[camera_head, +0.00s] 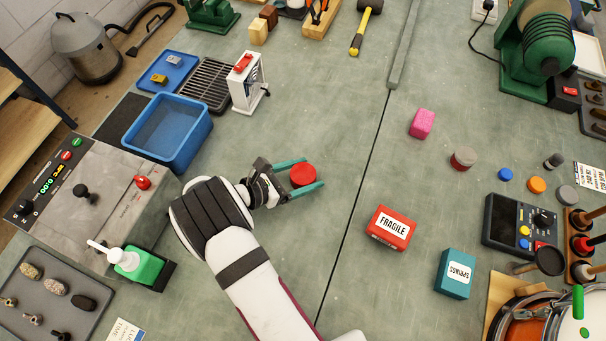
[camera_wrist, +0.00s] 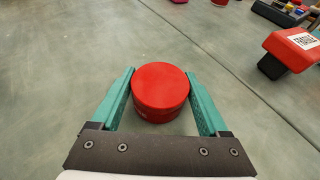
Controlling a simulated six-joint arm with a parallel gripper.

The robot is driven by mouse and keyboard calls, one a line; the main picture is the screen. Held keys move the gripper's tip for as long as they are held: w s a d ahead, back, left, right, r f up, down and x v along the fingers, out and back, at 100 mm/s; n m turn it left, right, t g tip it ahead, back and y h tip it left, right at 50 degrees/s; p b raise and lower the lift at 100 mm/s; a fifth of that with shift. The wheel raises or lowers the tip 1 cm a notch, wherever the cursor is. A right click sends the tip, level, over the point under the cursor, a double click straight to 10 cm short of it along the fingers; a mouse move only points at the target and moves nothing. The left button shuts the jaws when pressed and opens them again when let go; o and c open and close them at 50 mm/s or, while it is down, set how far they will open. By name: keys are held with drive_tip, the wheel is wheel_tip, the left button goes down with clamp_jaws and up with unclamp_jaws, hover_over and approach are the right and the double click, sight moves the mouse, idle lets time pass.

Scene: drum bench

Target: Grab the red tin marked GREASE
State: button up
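A round red tin (camera_head: 302,175) stands upright on the bench, and my gripper (camera_head: 306,174) is around it with one teal finger on each side. In the wrist view the red tin (camera_wrist: 160,88) sits between the two fingers of my gripper (camera_wrist: 161,98).
A red box marked FRAGILE (camera_head: 391,228) and a teal box marked SPRINGS (camera_head: 455,273) lie to the right. A blue bin (camera_head: 168,133) is at left. The bench around the tin is clear.

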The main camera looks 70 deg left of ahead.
drive_tip(key=c, duration=0.9)
drive_tip(key=shift+r, duration=0.1)
drive_tip(key=shift+c, duration=0.2)
